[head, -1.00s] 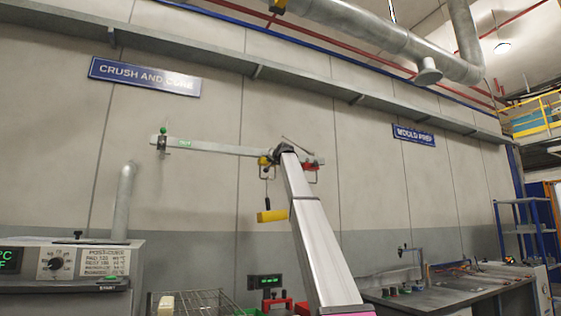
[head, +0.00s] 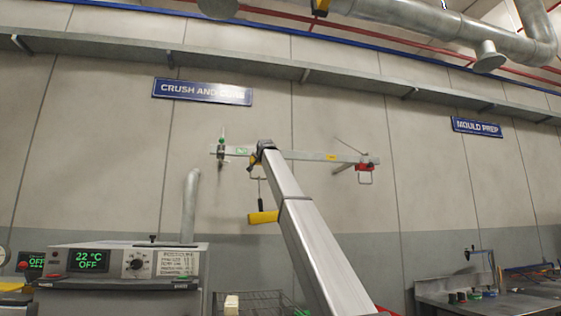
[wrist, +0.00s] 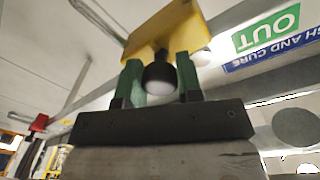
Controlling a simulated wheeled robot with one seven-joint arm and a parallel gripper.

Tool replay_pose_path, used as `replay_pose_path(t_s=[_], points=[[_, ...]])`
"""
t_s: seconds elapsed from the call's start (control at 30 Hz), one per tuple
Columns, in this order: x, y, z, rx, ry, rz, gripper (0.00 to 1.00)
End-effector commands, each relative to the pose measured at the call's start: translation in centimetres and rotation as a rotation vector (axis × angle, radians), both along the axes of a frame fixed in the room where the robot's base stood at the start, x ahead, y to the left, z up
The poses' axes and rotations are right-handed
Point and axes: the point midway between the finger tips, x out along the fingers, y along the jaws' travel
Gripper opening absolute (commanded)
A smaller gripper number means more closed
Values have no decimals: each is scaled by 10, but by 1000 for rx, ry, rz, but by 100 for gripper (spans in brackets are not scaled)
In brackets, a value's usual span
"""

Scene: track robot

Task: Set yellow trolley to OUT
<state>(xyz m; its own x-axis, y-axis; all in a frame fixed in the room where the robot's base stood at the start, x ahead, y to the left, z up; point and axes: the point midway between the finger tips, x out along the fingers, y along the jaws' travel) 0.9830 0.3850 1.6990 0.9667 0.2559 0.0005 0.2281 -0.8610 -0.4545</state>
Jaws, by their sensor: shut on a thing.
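The yellow trolley (head: 254,160) sits on the pale overhead rail (head: 300,155), close to the rail's left end, just right of the green OUT label (head: 238,151). A yellow block (head: 263,217) hangs below it on a hook. My gripper (head: 263,149) is at the trolley, largely hidden behind my arm. In the wrist view, the green fingers of my gripper (wrist: 160,82) are shut on the yellow trolley (wrist: 155,30), with a black round part between them. The OUT label (wrist: 267,32) is close by at upper right.
A red trolley (head: 365,168) sits at the rail's right end, well apart from the yellow one. A green-topped post (head: 221,150) stands at the left end. A control cabinet (head: 115,262) and a grey pipe (head: 190,205) are at lower left. A workbench (head: 490,295) is at lower right.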

Motion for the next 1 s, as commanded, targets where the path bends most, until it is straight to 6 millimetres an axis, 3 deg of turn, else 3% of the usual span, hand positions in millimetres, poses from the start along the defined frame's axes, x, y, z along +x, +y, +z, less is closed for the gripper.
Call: replay_pose_path(t_s=[0.03,0.2,0.4,0.97,1.0], points=[[-6,16,-1,-1,1,3,0],[-18,56,-1,0,1,3,0],[-27,83,-1,0,2,1,0],[-31,97,-1,1,2,3,0],[-31,97,-1,2,2,4,43]])
